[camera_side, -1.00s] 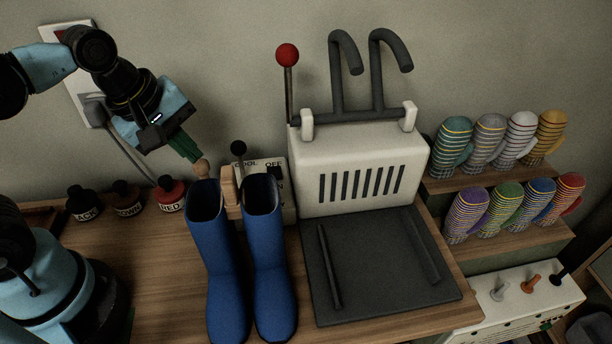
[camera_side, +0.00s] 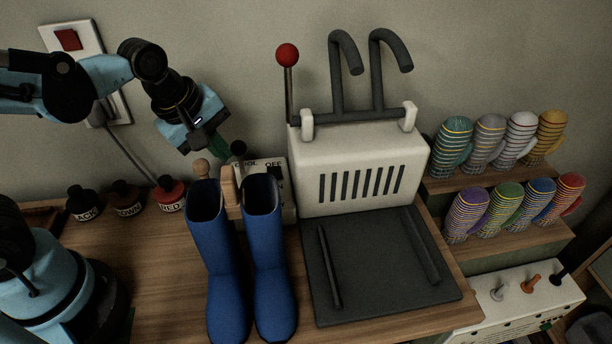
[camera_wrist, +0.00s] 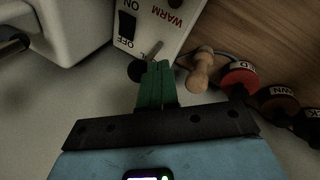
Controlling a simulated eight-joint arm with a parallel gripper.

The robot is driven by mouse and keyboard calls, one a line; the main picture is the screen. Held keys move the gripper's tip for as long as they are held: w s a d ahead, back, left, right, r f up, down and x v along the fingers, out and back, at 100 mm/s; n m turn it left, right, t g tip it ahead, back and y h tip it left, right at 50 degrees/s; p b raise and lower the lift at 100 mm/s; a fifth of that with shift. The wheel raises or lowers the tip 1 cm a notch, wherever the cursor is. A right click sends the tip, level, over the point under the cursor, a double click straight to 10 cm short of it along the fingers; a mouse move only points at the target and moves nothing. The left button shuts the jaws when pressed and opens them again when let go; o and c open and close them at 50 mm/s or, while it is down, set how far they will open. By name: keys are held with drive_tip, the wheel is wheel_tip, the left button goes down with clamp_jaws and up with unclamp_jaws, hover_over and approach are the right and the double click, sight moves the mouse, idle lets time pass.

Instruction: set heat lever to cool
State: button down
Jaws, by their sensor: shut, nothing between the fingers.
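A cream control box (camera_side: 266,168) stands against the wall behind the boots, with COOL, OFF and other labels. Its heat lever has a black ball knob (camera_side: 238,148), which shows beside the COOL lettering in the side view. In the wrist view the ball (camera_wrist: 137,71) and the lever's thin stem (camera_wrist: 154,48) show at the box's end. WARM is readable farther along, and the COOL label is mostly hidden. My gripper (camera_side: 220,150) is shut and empty, its green fingers pointing down just left of the knob. In the wrist view my fingers (camera_wrist: 156,75) overlap the knob's edge; I cannot tell whether they touch.
Blue boots (camera_side: 262,260) stand in front of the box. A round-topped wooden peg (camera_side: 201,168) is close below my gripper. Ink bottles (camera_side: 170,194) stand left. A cream heater with a red-ball lever (camera_side: 287,55) stands right. Open wall space lies above.

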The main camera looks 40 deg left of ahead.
idle(0.3)
drive_tip(key=shift+w+a+g+h, duration=0.9)
drive_tip(key=shift+w+a, duration=0.55)
drive_tip(key=shift+s+d+f, duration=0.1)
drive_tip(key=shift+d, duration=0.05)
